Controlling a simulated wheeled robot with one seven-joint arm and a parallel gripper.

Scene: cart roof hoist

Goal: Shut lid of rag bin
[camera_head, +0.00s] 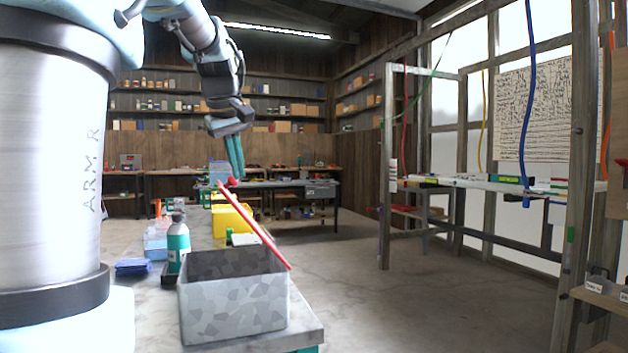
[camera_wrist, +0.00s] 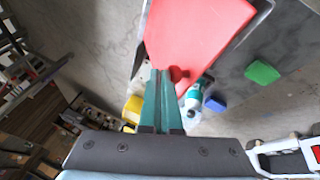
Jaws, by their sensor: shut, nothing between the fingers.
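The rag bin (camera_head: 235,310) is a grey, patchy-patterned metal box on the near end of the bench, its top open. Its red lid (camera_head: 262,238) is seen nearly edge-on in the head view. It is tilted up, low end at the bin's right rim and high end to the upper left. A small red knob (camera_head: 231,182) sits near the high end. My gripper (camera_head: 239,178) is shut and empty, its green fingers pointing down beside the knob; contact is unclear. In the wrist view, the fingertips (camera_wrist: 161,74) are beside the knob (camera_wrist: 178,75), with the lid (camera_wrist: 195,32) beyond.
A teal bottle (camera_head: 178,243) and a blue item (camera_head: 133,266) stand left of the bin. Yellow bins (camera_head: 232,219) stand behind it on the bench (camera_head: 307,318). Open floor lies to the right, before a wooden frame with hanging hoses (camera_head: 529,100).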

